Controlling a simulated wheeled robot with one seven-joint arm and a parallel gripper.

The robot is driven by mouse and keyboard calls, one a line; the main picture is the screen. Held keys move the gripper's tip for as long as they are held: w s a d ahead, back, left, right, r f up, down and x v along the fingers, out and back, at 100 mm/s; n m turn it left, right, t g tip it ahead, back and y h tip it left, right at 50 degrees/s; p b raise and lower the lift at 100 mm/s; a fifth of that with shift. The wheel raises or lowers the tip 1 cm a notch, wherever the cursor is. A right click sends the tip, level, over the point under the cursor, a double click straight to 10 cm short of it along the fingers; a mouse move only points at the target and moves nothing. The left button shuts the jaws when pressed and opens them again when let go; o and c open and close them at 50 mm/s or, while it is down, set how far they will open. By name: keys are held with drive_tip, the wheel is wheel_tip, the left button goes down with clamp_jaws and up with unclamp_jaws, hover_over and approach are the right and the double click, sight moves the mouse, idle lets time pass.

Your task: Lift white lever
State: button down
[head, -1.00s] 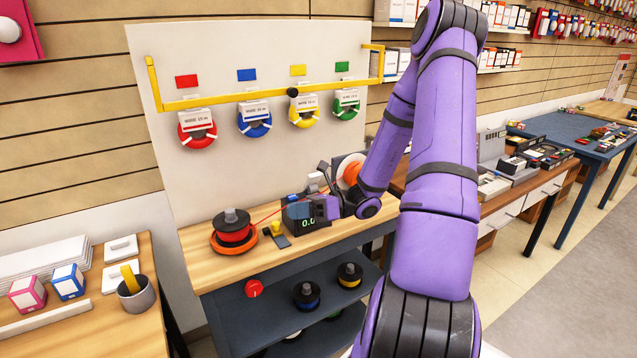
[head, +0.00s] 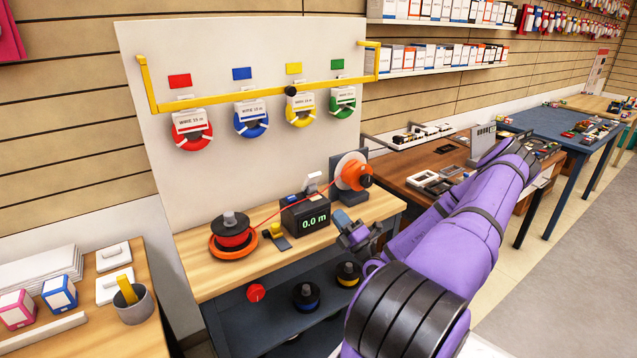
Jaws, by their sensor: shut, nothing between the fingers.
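The white lever (head: 312,181) stands up at the back of a dark wire meter (head: 303,217) on the wooden workbench. The meter's green display reads 0.0 m. A red wire runs from the red spool (head: 231,231) past the meter to the orange reel (head: 354,172) on the right. My gripper (head: 340,219) is shut and empty, in front and to the right of the meter, near the bench's front edge. It is apart from the lever, and the lever is in clear view.
A yellow and dark tool (head: 276,234) lies left of the meter. A white board (head: 240,60) with a yellow rail (head: 262,97) and coloured wire coils rises behind. Spools sit on the shelf below. A side table (head: 96,325) stands at the left.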

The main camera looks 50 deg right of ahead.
sight(318, 176)
drive_tip(key=m+h, duration=0.1)
drive_tip(key=d+f+m+h, duration=0.1)
drive_tip(key=m+h, duration=0.1)
drive_tip(key=shift+s+d+f+g+h, duration=0.25)
drive_tip(key=shift+s+d+g+h, duration=0.05)
drive_tip(key=shift+s+g+h, duration=0.1)
drive_tip(key=shift+w, duration=0.1)
drive_tip(key=x, duration=1.4)
